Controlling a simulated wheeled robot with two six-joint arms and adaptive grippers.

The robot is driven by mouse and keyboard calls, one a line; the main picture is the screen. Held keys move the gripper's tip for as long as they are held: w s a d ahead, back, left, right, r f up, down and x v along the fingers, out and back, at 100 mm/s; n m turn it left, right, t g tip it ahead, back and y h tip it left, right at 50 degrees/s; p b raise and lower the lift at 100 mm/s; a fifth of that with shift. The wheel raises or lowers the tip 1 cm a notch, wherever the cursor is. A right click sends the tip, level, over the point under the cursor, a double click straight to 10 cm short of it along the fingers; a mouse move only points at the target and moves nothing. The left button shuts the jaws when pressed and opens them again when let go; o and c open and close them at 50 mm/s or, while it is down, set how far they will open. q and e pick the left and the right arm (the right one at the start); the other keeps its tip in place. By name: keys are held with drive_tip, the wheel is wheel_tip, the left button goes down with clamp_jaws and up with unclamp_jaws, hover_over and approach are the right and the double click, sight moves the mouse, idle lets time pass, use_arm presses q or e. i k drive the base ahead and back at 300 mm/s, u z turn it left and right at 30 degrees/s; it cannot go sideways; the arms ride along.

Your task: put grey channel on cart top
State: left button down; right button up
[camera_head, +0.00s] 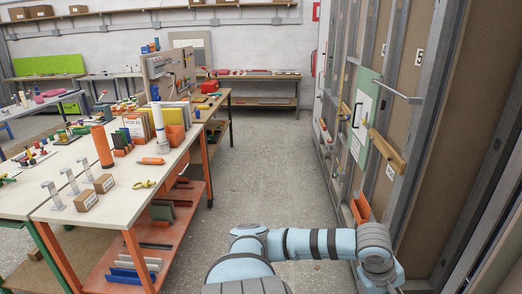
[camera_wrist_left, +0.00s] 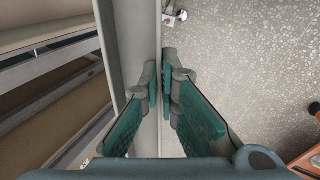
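In the left wrist view my left gripper (camera_wrist_left: 162,90) has one finger on each side of the near edge of a long pale grey upright channel-like piece (camera_wrist_left: 128,35). I cannot tell whether the fingers press on it. In the head view a light blue arm of mine (camera_head: 320,243) reaches right to the wall; its fingers are hidden. Grey metal uprights (camera_head: 397,50) line that wall, and I cannot tell which one is the piece in the wrist view. My right gripper is not in view. I cannot identify the cart top for certain.
A cluttered workbench (camera_head: 119,204) with orange legs stands at left. An orange bin (camera_head: 361,207) is by the right wall. A green-and-white panel (camera_head: 363,115) and wooden bar (camera_head: 387,151) are on the wall. The grey floor (camera_head: 265,160) between is clear.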

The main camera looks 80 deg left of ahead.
sight(116, 194)
drive_tip(key=u, duration=2.15)
drive_tip(key=i, duration=2.55)
drive_tip(key=u, duration=1.55)
drive_tip(key=i, duration=2.25)
drive_tip(key=u, duration=1.4)
drive_tip(key=i, duration=0.25)
drive_tip(key=u, duration=0.25)
